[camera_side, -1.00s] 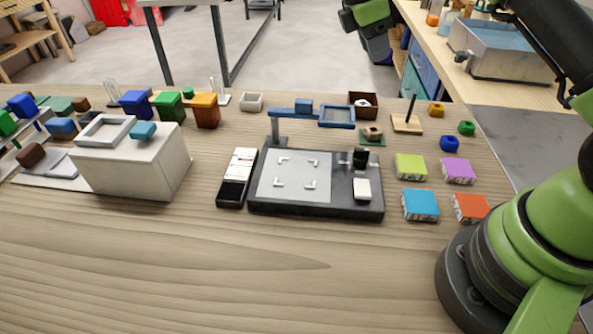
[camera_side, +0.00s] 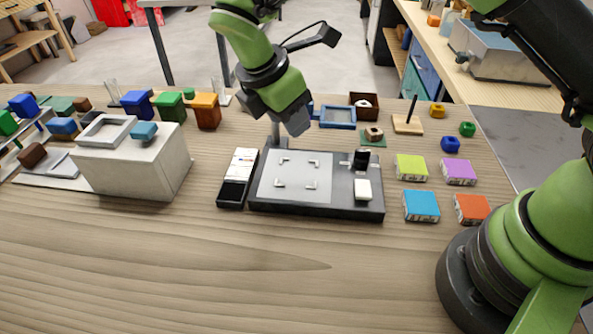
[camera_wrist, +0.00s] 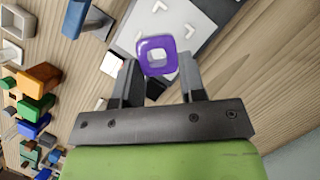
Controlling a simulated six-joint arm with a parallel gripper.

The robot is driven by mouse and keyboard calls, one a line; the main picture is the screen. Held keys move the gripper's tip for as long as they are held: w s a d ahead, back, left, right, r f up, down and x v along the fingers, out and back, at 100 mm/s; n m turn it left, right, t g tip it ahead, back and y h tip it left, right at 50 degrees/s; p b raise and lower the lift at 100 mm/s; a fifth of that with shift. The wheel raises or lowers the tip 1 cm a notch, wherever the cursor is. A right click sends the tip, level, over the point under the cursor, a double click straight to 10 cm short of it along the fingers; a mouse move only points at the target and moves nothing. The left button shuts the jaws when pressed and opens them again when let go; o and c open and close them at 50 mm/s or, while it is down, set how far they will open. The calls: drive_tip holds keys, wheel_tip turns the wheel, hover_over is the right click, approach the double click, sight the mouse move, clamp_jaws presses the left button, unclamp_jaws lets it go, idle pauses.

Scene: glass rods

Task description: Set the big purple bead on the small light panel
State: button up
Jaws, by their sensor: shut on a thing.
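The big purple bead (camera_wrist: 157,57) is a rounded square ring with a square hole. In the wrist view it sits between the fingertips of my gripper (camera_wrist: 157,70), which is shut on it. In the side view my gripper (camera_side: 296,122) is above the back edge of the light panel, and the bead is hidden there. The small light panel (camera_side: 295,190) is a pale grey plate with white corner marks on a dark base. It also shows in the wrist view (camera_wrist: 180,38), beyond the bead. The bead appears held above the table, apart from the panel.
A black-and-white tray (camera_side: 238,178) lies left of the base. A black knob (camera_side: 361,159) and white block (camera_side: 362,190) are on the base. Coloured boxes (camera_side: 421,205) stand right; the front table is clear.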

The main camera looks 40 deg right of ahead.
sight(295, 175)
wheel_tip(295, 175, down, 10)
drive_tip(key=shift+f, duration=0.15)
idle(0.3)
drive_tip(key=shift+f, duration=0.15)
drive_tip(key=o, duration=0.9)
